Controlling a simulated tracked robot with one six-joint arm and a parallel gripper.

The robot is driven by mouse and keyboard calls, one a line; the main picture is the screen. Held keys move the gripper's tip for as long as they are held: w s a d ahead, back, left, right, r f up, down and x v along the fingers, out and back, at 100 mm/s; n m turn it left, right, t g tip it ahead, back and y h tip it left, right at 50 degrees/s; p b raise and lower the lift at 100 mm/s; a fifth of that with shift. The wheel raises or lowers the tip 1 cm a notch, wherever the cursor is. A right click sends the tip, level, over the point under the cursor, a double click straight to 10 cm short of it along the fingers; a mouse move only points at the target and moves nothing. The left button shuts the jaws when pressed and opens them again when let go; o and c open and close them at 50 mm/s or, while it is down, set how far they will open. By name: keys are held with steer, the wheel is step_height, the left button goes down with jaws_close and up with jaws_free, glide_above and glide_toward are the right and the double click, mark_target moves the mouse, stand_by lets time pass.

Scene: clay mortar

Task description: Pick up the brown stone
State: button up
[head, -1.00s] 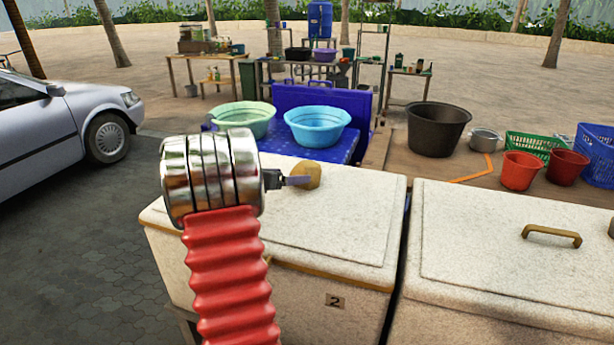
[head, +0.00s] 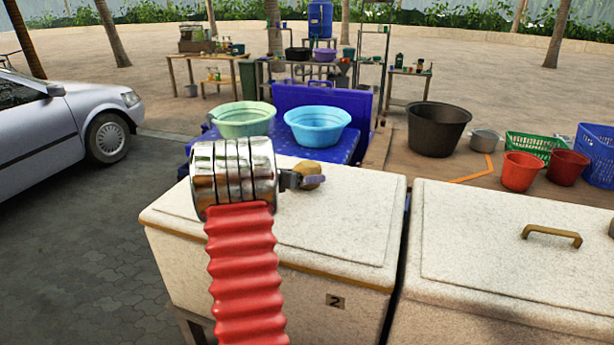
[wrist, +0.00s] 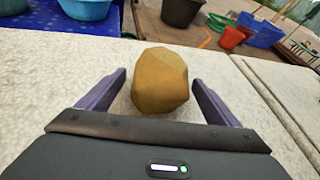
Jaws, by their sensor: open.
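The brown stone (head: 309,171) is a rounded, faceted lump on the white lid of the chest marked 2 (head: 345,240). In the head view part of it is hidden behind my gripper (head: 314,182). In the wrist view the stone (wrist: 160,80) stands between and slightly beyond the two purple fingers of my gripper (wrist: 161,82). The fingers are open, with a gap on each side of the stone. I see no finger touching it.
A second white chest with a brass handle (head: 552,236) stands close on the right. Behind are a green basin (head: 243,120) and a blue basin (head: 318,128) on a blue surface. The lid around the stone is otherwise clear.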

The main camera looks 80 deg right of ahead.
mark_target(307, 164)
steer(key=shift+x, duration=1)
steer(key=c, duration=2)
steer(key=shift+r, duration=0.15)
steer(key=shift+c, duration=0.4)
steer(key=shift+r, duration=5)
